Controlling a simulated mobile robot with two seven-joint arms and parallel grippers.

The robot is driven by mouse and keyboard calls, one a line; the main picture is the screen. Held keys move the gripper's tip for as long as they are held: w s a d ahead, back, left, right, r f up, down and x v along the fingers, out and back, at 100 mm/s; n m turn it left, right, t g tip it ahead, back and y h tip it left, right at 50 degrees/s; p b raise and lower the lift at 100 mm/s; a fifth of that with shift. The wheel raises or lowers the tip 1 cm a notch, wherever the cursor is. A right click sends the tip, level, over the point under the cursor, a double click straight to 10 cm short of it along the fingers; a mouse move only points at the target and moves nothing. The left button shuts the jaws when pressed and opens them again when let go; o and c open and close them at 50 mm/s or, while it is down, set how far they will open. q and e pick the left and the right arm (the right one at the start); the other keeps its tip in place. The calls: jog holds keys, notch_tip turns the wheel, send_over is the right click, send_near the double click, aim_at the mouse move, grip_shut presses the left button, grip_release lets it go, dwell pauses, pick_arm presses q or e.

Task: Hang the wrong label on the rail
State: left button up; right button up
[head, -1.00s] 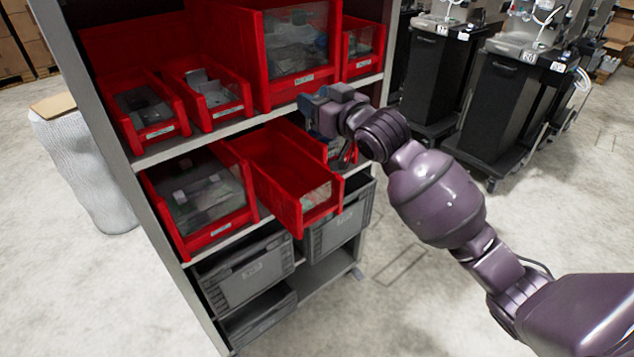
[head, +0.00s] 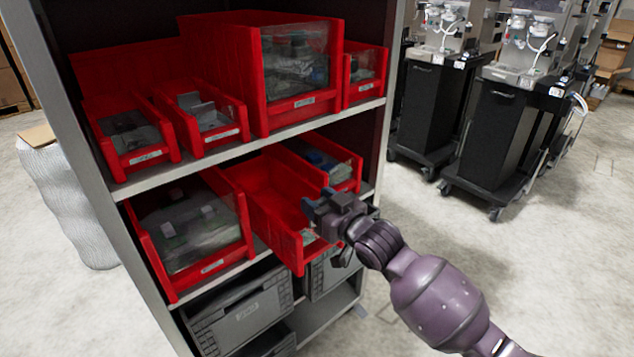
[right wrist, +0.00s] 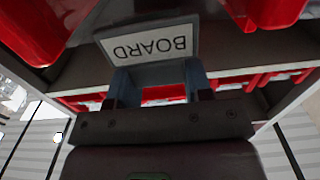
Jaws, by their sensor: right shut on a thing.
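My right gripper (head: 318,208) is at the front right of the pulled-out, empty-looking red bin (head: 275,218) on the lower shelf. In the right wrist view the gripper (right wrist: 157,78) is shut on a white label with a grey border (right wrist: 150,46). The label reads BOARD, upside down in that view. In the head view I cannot make out the label at the fingertips. A pale patch (head: 308,236) shows on the front of the pulled-out bin. I cannot pick out a separate rail. My left gripper is out of view.
Red bins with small labels fill the upper shelf, including a tall one (head: 248,75). A filled bin (head: 160,270) stands left of the pulled-out one. Grey crates (head: 240,312) are below. Black carts (head: 495,120) stand behind right, with open floor between.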

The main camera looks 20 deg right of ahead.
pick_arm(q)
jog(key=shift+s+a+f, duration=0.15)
pick_arm(e)
jog(key=shift+f, duration=1)
jog(key=shift+f, duration=0.1)
jog(key=o, duration=0.9)
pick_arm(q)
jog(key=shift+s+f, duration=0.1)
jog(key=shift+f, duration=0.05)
pick_arm(e)
jog(key=shift+f+b, duration=0.3)
jog(key=shift+b, duration=0.2)
jog(key=shift+s+d+r, duration=0.1)
jog(key=shift+s+r, duration=0.05)
jog(key=shift+s, duration=0.2)
pick_arm(q)
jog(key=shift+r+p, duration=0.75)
jog(key=shift+p, duration=0.4)
pick_arm(e)
jog(key=shift+v, duration=5.05)
